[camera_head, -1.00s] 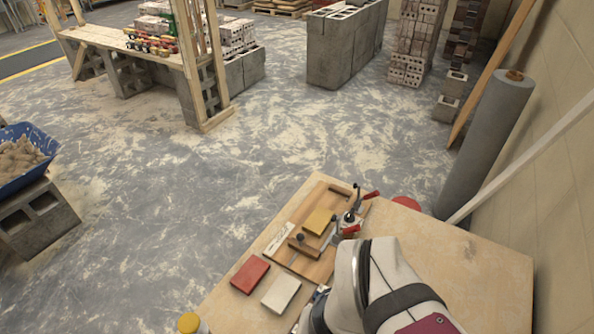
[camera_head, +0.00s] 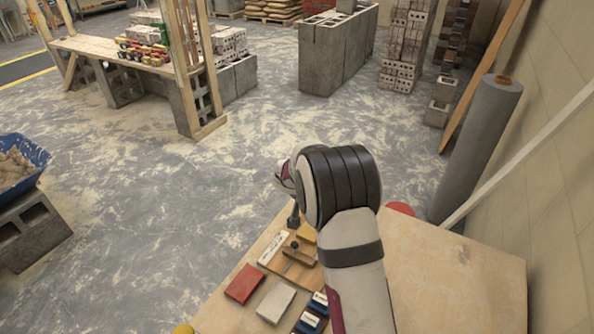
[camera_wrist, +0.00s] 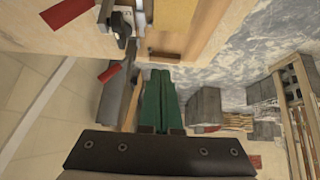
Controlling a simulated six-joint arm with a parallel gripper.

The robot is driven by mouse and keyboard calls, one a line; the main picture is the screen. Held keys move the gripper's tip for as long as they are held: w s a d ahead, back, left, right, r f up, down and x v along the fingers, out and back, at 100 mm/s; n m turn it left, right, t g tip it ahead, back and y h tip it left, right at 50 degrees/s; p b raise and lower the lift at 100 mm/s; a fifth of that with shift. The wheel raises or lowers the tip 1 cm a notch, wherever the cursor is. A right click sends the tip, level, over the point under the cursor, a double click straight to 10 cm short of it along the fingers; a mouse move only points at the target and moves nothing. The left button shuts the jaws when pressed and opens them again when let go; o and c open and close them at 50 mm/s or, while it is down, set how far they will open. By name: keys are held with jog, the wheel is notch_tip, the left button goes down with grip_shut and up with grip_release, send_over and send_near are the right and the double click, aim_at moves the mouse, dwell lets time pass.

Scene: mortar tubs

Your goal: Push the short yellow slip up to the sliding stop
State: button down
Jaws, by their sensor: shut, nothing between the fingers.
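The yellow slip (camera_head: 306,233) lies flat on the wooden board (camera_head: 272,262), mostly hidden behind my arm in the head view. In the wrist view the yellow slip (camera_wrist: 170,35) shows near the top edge. A brown bar with a dark knob, which looks like the sliding stop (camera_head: 300,254), lies across the board on the near side of the slip. I cannot tell the gap between them. My gripper (camera_wrist: 160,76) has green fingers, shut and empty, at the board's far end. I see no contact with the slip.
A white labelled strip (camera_head: 272,248) lies along the other. A red block (camera_head: 244,283) and a pale block (camera_head: 276,302) lie nearby. The table's right part (camera_head: 460,290) is clear.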

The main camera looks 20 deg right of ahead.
jog(key=x, duration=0.7)
jog(key=a+x, duration=0.1)
jog(key=x, duration=0.3)
jog(key=shift+w+d+f, duration=0.1)
jog(key=shift+w+f, duration=0.15)
jog(key=shift+w, duration=0.2)
jog(key=shift+s+a, duration=1.4)
jog(key=shift+s+a+f, duration=0.1)
jog(key=shift+s+a, duration=1.65)
